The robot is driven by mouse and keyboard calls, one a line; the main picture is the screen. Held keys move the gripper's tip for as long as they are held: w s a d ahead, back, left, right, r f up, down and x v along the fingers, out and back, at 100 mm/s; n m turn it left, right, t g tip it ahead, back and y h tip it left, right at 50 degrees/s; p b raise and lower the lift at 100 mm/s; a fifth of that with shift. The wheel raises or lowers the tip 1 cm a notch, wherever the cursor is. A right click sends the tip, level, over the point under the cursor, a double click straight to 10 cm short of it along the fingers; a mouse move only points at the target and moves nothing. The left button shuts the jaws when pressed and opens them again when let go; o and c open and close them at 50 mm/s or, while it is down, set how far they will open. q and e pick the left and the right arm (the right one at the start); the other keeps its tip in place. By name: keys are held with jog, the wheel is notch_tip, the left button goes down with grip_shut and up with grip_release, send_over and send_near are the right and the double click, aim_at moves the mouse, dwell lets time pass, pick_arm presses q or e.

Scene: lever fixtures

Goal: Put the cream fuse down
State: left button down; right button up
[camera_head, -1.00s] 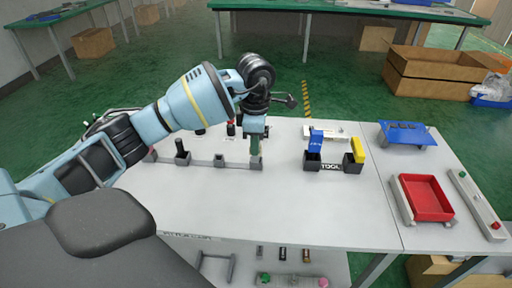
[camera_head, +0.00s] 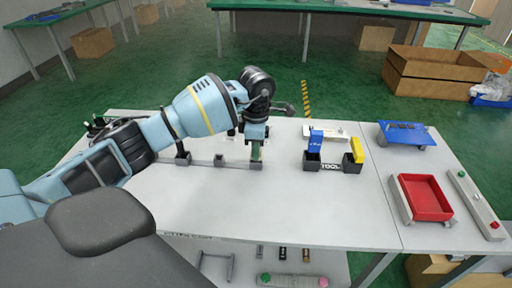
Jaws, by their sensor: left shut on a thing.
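My left gripper (camera_head: 256,148) reaches over the table from the left and points down at the right end of a low grey rail (camera_head: 204,163) with several dark sockets. I cannot make out a cream fuse. My right gripper is not in view.
A black tool holder (camera_head: 333,167) with blue and yellow pieces stands right of the gripper. A red tray (camera_head: 427,197) and a blue stand (camera_head: 404,134) are farther right. The table's front middle (camera_head: 290,210) is clear. Small cylinders (camera_head: 283,254) lie on the lower shelf.

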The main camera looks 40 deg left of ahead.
pick_arm(q)
jog(key=shift+f, duration=0.2)
jog(key=c, duration=1.4)
grip_release()
jog(key=shift+r, duration=0.1)
notch_tip(320, 180, up, 12)
jog(key=shift+r, duration=0.1)
